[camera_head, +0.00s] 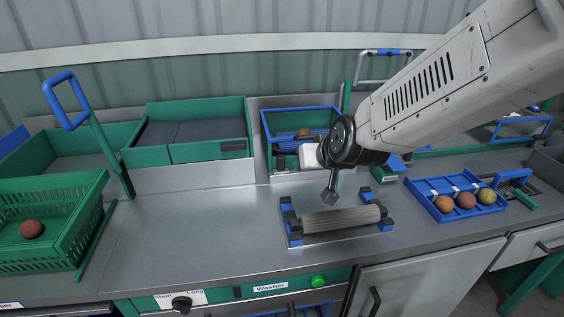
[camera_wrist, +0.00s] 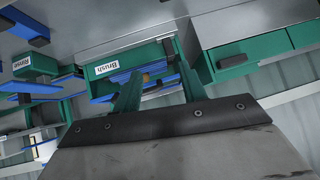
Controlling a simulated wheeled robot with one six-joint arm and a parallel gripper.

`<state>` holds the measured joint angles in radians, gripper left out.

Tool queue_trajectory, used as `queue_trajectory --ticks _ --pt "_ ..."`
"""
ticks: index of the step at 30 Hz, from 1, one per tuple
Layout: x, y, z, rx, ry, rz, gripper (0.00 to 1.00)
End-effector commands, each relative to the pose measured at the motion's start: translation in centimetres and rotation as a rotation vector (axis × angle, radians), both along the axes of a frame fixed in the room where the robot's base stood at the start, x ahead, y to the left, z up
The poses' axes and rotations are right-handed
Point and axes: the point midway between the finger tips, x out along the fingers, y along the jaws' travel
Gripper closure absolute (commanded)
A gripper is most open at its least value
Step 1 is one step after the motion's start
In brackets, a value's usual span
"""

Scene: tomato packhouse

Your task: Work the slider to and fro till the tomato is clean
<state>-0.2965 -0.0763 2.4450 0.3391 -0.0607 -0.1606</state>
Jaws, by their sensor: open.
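The brush box (camera_head: 267,150), green with a blue top frame, stands at the back of the counter behind the roller unit. A brownish-orange tomato (camera_head: 304,132) shows inside it. In the wrist view, which looks upside down, the box front carries a "Brush" label (camera_wrist: 107,68), with a dark block (camera_wrist: 168,47) beside it. I cannot tell for sure which part is the slider. My gripper (camera_wrist: 153,72) is open. Its two green fingers point toward the box front, with a gap between them. In the head view my arm covers part of the box and fingers. I cannot tell whether they touch anything.
A ribbed roller (camera_head: 341,219) lies on blue supports in front. A blue tray (camera_head: 432,205) with several tomatoes stands at right. A green crate (camera_head: 85,203) at left holds a red tomato (camera_head: 31,229). The counter (camera_head: 205,235) left of the roller is clear.

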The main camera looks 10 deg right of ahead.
Motion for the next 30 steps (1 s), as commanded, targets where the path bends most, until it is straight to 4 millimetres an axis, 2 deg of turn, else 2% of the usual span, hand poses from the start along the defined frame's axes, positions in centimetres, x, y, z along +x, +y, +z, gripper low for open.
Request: queue_trajectory --ticks 1,3,9,17,30 --pt "1.6 1.2 -1.5 -0.006 -0.045 -0.007 0.58" --pt "3.5 2.5 -2.7 -0.013 -0.125 -0.028 0.58" --pt "6.5 4.4 -5.2 -0.054 -0.298 -0.080 0.58" --pt "8.1 4.9 -6.1 -0.075 -0.366 -0.104 0.58" --pt "13.8 5.3 -8.5 -0.074 -0.365 -0.104 0.58"
